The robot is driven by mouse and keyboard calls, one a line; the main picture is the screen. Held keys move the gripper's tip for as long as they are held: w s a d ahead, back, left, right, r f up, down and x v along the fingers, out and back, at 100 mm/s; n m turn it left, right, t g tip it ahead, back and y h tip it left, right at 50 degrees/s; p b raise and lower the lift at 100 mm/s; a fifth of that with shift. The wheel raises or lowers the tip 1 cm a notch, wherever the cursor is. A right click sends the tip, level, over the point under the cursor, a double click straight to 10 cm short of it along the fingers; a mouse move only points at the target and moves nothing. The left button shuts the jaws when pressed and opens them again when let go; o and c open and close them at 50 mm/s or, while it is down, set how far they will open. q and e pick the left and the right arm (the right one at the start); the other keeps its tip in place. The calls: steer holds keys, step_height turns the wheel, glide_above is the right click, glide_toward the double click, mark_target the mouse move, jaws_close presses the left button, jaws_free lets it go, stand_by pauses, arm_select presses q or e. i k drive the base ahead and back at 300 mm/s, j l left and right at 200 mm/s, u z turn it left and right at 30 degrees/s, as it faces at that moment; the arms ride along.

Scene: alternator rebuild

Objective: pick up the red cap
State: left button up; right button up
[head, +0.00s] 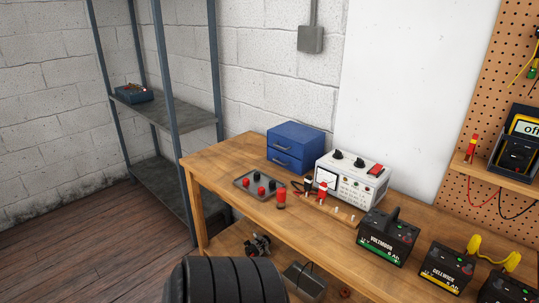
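Several small red, cap-like pieces show on the wooden workbench, and I cannot tell for certain which one is the red cap. A larger red piece (281,198) stands on the bench just right of a shallow grey tray (241,190). The tray holds small red knobs (261,191) and black ones (258,176).
A blue drawer box (287,162) and a white meter unit (345,185) stand behind. Black batteries (388,238) line the bench (222,153) at right. A metal shelf (170,117) stands left.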

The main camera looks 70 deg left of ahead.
mark_target(261, 190)
steer(key=i+u, duration=0.1)
steer(key=u, duration=0.25)
steer(key=i+u, duration=0.15)
steer(key=u, duration=0.2)
steer(key=i+l+u, duration=0.1)
steer(key=u, duration=0.2)
